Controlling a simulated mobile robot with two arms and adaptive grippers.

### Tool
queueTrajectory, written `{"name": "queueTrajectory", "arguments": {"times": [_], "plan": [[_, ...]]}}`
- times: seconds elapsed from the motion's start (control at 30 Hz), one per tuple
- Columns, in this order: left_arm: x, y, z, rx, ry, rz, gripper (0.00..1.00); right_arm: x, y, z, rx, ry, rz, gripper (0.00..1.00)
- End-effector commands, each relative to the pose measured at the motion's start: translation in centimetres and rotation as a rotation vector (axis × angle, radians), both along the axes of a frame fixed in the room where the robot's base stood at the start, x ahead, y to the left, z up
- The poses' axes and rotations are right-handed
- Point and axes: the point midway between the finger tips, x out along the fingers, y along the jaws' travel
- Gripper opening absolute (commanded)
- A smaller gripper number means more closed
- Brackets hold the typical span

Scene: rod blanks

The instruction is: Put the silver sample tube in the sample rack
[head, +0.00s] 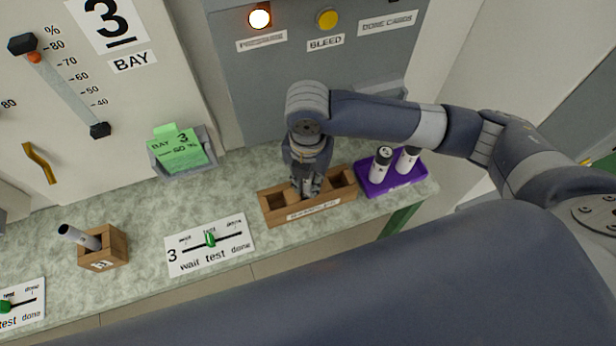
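The sample rack (318,210) is a long wooden block with square compartments and a white label on its front. It stands on the counter in the middle of the head view. My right gripper (308,187) points down over its middle compartment, fingertips at or just inside the opening. Something pale and silvery shows between the fingers, perhaps the silver sample tube; the fingers hide most of it, so I cannot tell whether they grip it. The compartments to the left and right of the gripper look empty. My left gripper is not in view.
A purple tray (392,186) right of the rack holds two white tubes with dark tops. A small wooden block (103,251) at left holds a leaning tube. A wait/test/done card (210,246) lies left of the rack. A green note (178,152) sits in a holder behind.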

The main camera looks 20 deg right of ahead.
Motion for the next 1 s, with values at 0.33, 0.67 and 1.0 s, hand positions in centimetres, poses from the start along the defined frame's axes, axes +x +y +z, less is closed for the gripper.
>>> {"name": "queueTrajectory", "arguments": {"times": [0.33, 0.67, 1.0], "plan": [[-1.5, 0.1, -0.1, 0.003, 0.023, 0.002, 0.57, 0.0, 0.0, 0.1, 0.000, 0.000, 0.000, 0.39], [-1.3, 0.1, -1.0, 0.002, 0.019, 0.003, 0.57, 0.2, 0.1, 3.5, 0.002, -0.007, 0.002, 0.39], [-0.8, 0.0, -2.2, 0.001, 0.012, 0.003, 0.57, 0.1, 0.1, 10.4, 0.001, -0.003, 0.002, 0.39]]}}
